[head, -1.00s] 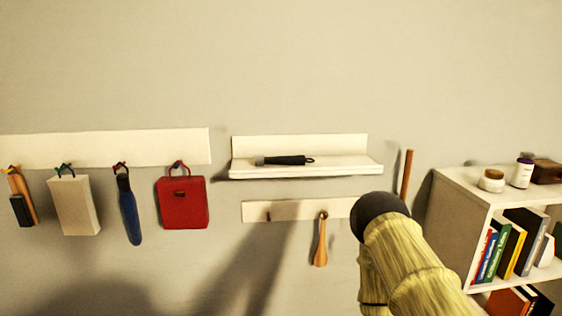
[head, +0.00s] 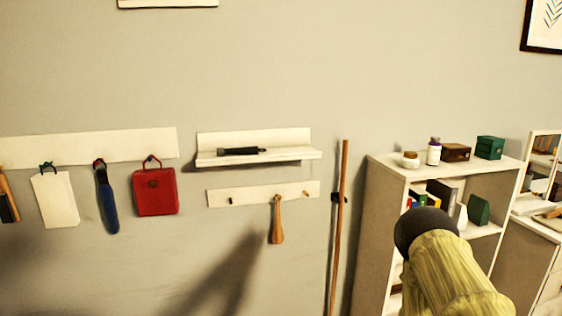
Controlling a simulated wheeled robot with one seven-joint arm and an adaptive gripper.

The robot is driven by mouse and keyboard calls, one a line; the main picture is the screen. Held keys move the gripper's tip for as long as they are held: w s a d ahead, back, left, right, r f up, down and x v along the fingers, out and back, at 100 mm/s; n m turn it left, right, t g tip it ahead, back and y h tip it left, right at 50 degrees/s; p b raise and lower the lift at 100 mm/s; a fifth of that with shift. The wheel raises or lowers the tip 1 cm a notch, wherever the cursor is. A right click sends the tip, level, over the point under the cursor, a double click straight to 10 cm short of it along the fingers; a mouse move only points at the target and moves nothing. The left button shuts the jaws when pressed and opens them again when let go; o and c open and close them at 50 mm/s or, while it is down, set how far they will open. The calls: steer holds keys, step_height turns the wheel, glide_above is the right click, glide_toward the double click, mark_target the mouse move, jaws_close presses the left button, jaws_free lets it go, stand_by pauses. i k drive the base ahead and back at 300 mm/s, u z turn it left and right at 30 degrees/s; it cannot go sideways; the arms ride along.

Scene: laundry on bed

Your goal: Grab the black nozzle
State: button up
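A black nozzle-like object (head: 240,151) lies lengthwise on the small white wall shelf (head: 300,154), with a thin end pointing right. It is the black object I see that could be the nozzle. My arm, yellow with a dark rounded joint, shows at the lower right, apart from the shelf. My gripper is not in view, so I cannot see its fingers or whether it holds anything.
Below the shelf is a peg rail (head: 220,196) with a wooden utensil (head: 277,222). A red bag (head: 155,192) and other items hang at left. A wooden pole (head: 340,235) and white bookcase (head: 378,230) stand at right.

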mark_target(221, 151)
steer(key=z, duration=0.25)
steer(key=k, duration=0.55)
steer(key=u, duration=0.75)
steer(key=i, duration=1.5)
steer(key=z, duration=0.3)
